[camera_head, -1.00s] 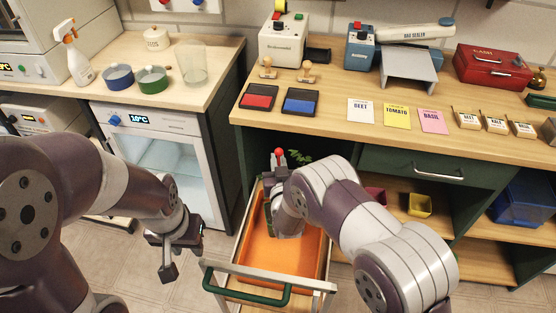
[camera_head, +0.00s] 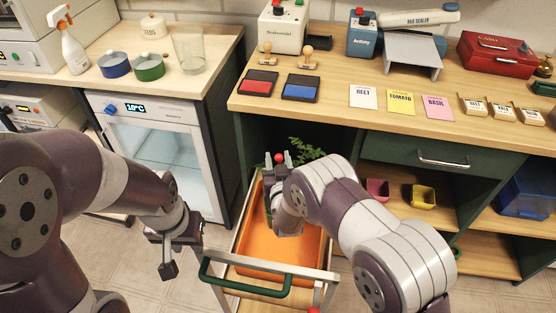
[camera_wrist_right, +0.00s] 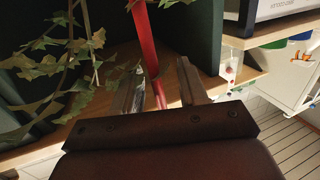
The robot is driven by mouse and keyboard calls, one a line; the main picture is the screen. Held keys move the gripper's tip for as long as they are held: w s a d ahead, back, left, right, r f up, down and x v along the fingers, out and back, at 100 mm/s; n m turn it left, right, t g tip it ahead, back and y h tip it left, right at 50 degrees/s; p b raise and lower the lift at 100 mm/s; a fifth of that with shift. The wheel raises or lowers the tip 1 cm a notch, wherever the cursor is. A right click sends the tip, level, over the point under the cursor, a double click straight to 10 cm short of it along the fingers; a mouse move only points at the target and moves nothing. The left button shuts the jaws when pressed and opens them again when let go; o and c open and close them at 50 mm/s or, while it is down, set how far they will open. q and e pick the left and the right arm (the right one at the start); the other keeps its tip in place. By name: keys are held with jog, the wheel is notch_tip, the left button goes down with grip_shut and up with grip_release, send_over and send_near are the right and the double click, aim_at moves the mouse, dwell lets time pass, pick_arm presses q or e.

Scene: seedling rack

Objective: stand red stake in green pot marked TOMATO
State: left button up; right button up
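The red stake (camera_wrist_right: 147,40) runs steeply between my right gripper's fingers (camera_wrist_right: 162,75) in the right wrist view, nearer the left finger. Its lower end is hidden behind the gripper body. In the head view its red ball top (camera_head: 280,157) shows at the tips of my right gripper (camera_head: 278,165), over the cart's orange tray (camera_head: 305,248). I cannot make out a green pot marked TOMATO; the right arm covers part of the tray.
The cart's green handle (camera_head: 245,283) is nearest me. A leafy plant (camera_head: 308,150) stands behind the right gripper, by the bench's edge. A yellow TOMATO card (camera_head: 400,101) lies on the bench (camera_head: 340,112). A fridge (camera_head: 165,155) stands left of the cart.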

notch_tip(320, 180, up, 15)
jog(key=p, duration=1.2)
jog(key=s+d+r+p, duration=0.2)
jog(key=s+d+p, duration=0.1)
jog(key=d, duration=0.3)
jog(key=s+d+r+h+p, duration=0.1)
jog(key=s+d+r+p, duration=0.2)
jog(key=d+p, duration=0.2)
jog(key=s+d+r+p, duration=0.3)
jog(key=d+p, duration=0.1)
jog(key=d, duration=0.3)
jog(key=shift+s+t+h, duration=0.15)
jog(key=shift+t+h, duration=0.25)
jog(key=shift+f, duration=0.1)
